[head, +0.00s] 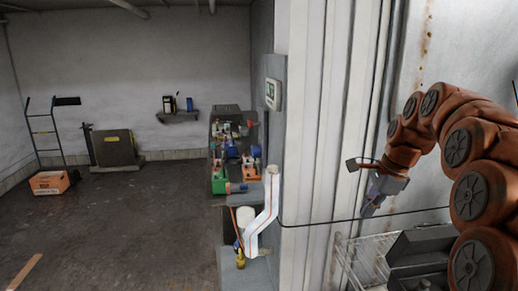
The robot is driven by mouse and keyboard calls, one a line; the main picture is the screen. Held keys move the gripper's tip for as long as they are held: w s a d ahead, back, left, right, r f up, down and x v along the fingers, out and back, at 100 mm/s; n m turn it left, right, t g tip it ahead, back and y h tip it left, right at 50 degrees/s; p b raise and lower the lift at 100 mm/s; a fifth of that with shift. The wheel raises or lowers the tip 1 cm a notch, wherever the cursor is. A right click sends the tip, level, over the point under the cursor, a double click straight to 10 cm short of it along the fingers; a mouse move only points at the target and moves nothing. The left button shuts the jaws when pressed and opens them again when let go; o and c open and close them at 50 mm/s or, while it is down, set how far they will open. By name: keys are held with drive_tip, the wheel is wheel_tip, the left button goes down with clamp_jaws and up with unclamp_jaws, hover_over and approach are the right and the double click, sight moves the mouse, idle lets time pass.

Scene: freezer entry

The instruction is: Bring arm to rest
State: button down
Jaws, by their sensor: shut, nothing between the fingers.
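My arm comes in from the right edge of the head view, orange-brown with round dark joint caps. It is bent, with its end hanging down in front of the pale door or wall panel. My gripper (371,205) is at the end of the arm, grey, pointing down and to the left. It is shut with nothing held. It is apart from the wall panel as far as I can tell.
A dark cable (330,222) runs across behind my gripper. A wire rack (352,262) stands below it. Cluttered shelves (232,198) and a wall control box (274,87) are left of it. A hand truck (45,130) and orange box (50,182) stand far left; the floor between is clear.

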drive_tip(key=s+a+f+n+g, duration=0.1)
drive_tip(key=s+a+f+n, duration=0.15)
drive_tip(key=s, duration=0.35)
drive_tip(key=s+a+f+n+h, duration=0.1)
drive_tip(key=s+a+n, duration=0.25)
drive_tip(key=s, duration=0.25)
drive_tip(key=s+a+f+n+g, duration=0.1)
drive_tip(key=s+a+f+n, duration=0.1)
drive_tip(key=s+a+n, duration=0.3)
drive_tip(key=s+d+f+n+g, duration=0.1)
drive_tip(key=s+f+n, duration=0.2)
drive_tip(key=s, duration=0.7)
drive_tip(key=s+d+f+n+h+b, duration=0.1)
drive_tip(key=s+f+n, duration=0.3)
drive_tip(key=s, duration=0.6)
wheel_tip(320, 180, down, 3)
drive_tip(key=shift+s+r+g, duration=0.1)
drive_tip(key=shift+s+g, duration=0.2)
drive_tip(key=shift+g, duration=0.1)
drive_tip(key=shift+a+n, duration=0.15)
drive_tip(key=shift+n, duration=0.15)
